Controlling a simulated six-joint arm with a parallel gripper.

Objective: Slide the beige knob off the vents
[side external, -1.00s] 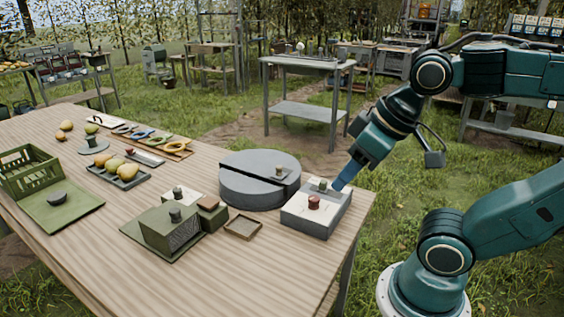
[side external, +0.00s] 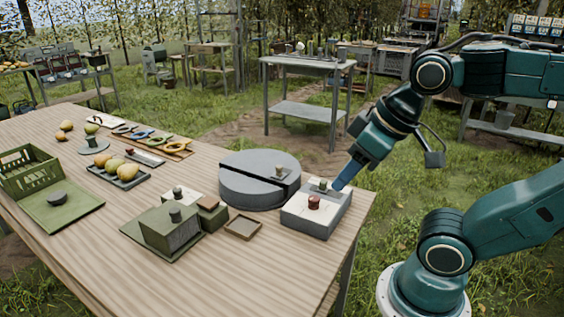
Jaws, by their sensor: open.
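My gripper (side external: 339,186) is at the right end of the table, with its blue tip by the back right edge of a grey box with a pale top (side external: 315,221). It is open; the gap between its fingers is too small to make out. On that box are a small greyish knob (side external: 323,185), close to the left of the tip, and a red-brown knob (side external: 314,202) nearer the front. I cannot tell which knob is the beige one, and vents are not clearly visible. No knob is seen between the fingers.
A round grey drum with a dark slot (side external: 249,193) stands left of the box. Further left are a green block (side external: 163,229), a small brown tray (side external: 243,228), a tray of pears (side external: 119,178) and a green crate (side external: 28,172). The front of the wooden table (side external: 120,285) is clear.

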